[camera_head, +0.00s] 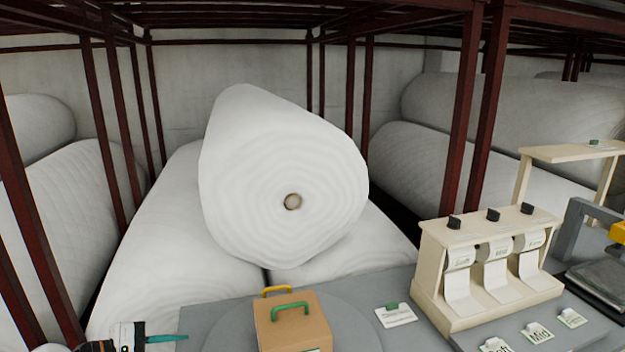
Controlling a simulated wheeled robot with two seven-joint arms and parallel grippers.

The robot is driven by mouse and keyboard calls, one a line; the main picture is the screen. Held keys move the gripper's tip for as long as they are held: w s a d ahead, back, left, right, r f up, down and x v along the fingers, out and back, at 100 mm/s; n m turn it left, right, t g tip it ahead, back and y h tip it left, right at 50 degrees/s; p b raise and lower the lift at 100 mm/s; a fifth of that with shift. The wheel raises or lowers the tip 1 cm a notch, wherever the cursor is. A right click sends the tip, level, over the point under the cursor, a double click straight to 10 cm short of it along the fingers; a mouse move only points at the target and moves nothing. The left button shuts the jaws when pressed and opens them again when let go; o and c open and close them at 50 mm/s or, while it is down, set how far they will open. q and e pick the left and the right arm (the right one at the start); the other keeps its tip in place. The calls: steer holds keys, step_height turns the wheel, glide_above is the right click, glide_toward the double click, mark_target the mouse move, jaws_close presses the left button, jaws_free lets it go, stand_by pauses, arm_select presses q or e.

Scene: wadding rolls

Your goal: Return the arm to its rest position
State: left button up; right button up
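My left gripper (143,339) shows only in part at the bottom left edge, black and white. A thin teal piece points right from it, and I cannot tell whether that is a finger or something held. The gripper is to the left of a brown box (291,328) with a green handle and a yellow handle, and apart from it. My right gripper is not in view.
A large white wadding roll (285,165) lies on other rolls between dark red rack posts (464,110). A cream dispenser (487,265) with three paper strips stands on the grey table (352,300) at right. A small labelled card (396,315) lies between box and dispenser.

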arm_select(q)
steer(key=s+d+f+m+g+y, duration=0.1)
steer(key=s+d+f+m, duration=0.1)
steer(key=s+f+m, duration=0.1)
steer(key=s+d+f+m+g+y, duration=0.1)
steer(key=s+d+f+m+y, duration=0.1)
steer(key=s+f+m, duration=0.2)
steer(key=s+d+f+m+g+y, duration=0.1)
steer(key=s+d+f+m+y, duration=0.1)
steer(key=s+f+m, duration=0.2)
steer(key=shift+s+d+f, duration=0.2)
steer(key=shift+s+f, duration=0.55)
steer(key=shift+f, duration=0.25)
steer(key=shift+s+d+f, duration=0.2)
steer(key=shift+s+f, duration=0.55)
steer(key=shift+f, duration=0.25)
steer(key=s+a+f+m+g+y, duration=0.2)
steer(key=s+m+y, duration=0.4)
steer(key=s, duration=0.6)
step_height(320, 180, down, 24)
steer(key=m+g+h, duration=0.1)
steer(key=s+a+f+g, duration=0.1)
steer(key=s+a+f, duration=0.1)
steer(key=s+f, duration=1.5)
steer(key=shift+s+a+f+m, duration=0.3)
steer(key=shift+a+f, duration=0.05)
steer(key=shift+f, duration=0.15)
